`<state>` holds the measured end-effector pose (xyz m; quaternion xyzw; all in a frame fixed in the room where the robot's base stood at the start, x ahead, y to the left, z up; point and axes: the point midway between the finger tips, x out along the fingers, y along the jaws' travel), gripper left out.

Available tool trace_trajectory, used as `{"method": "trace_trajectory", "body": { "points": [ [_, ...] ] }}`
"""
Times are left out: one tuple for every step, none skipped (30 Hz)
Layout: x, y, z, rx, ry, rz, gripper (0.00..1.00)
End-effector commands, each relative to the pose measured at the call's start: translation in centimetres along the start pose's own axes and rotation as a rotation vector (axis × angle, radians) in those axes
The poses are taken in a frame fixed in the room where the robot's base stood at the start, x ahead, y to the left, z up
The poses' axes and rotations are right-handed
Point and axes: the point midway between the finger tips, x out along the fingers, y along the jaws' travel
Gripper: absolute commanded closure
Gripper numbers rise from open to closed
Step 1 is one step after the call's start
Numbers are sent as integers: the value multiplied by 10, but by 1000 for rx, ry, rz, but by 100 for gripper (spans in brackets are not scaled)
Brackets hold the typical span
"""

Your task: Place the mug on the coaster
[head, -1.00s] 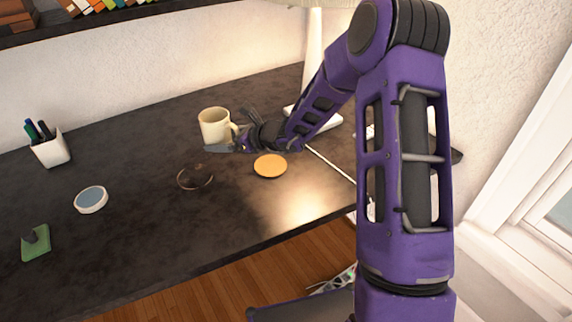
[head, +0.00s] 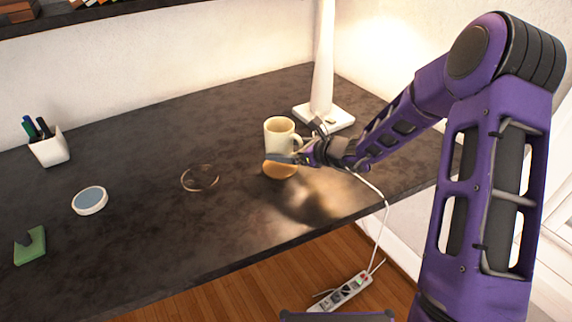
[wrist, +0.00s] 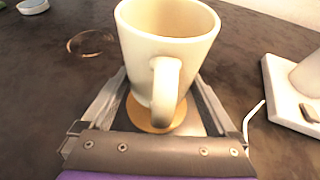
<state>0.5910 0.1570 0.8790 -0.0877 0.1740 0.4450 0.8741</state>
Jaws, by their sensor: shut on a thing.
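The cream mug (head: 280,136) is upright, and its handle points toward my wrist in the wrist view (wrist: 168,50). My gripper (head: 290,157) is shut on the mug, with a finger along each side of its lower part in the wrist view (wrist: 160,100). The coaster (head: 280,172) is a round orange-tan disc on the dark desk. In the wrist view the coaster (wrist: 142,118) shows below and behind the mug, partly hidden by it. The mug appears over the coaster; I cannot tell whether its base touches it.
A lamp base (head: 324,117) stands close to the right of the mug, with a white cable on the desk. A thin ring-like round item (head: 200,178) lies to the left. Farther left are a blue-topped disc (head: 90,200), a green item (head: 30,246) and a pen cup (head: 48,146).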

Motion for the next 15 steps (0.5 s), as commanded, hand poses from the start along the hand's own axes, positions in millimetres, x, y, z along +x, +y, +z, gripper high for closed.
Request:
{"method": "trace_trajectory", "body": {
  "points": [
    [2,0,-3,0,-2,0,84],
    [3,0,-5,-1,-3,0,84],
    [4,0,-7,-1,-3,0,84],
    [4,0,-9,0,-2,0,84],
    [6,0,-12,1,-2,-1,84],
    [7,0,-16,1,-2,-1,84],
    [9,0,-21,1,-2,0,84],
    [11,0,-25,1,-1,0,84],
    [14,0,-31,2,-1,0,84],
    [15,0,-35,1,-1,0,84],
    [16,0,-38,0,-2,0,84],
    [17,0,-40,1,-2,-1,84],
    [18,-1,-40,0,-2,-1,84],
    [17,-1,-40,-1,-3,-2,84],
    [17,-1,-40,-2,-3,-2,84]
  ]
}}
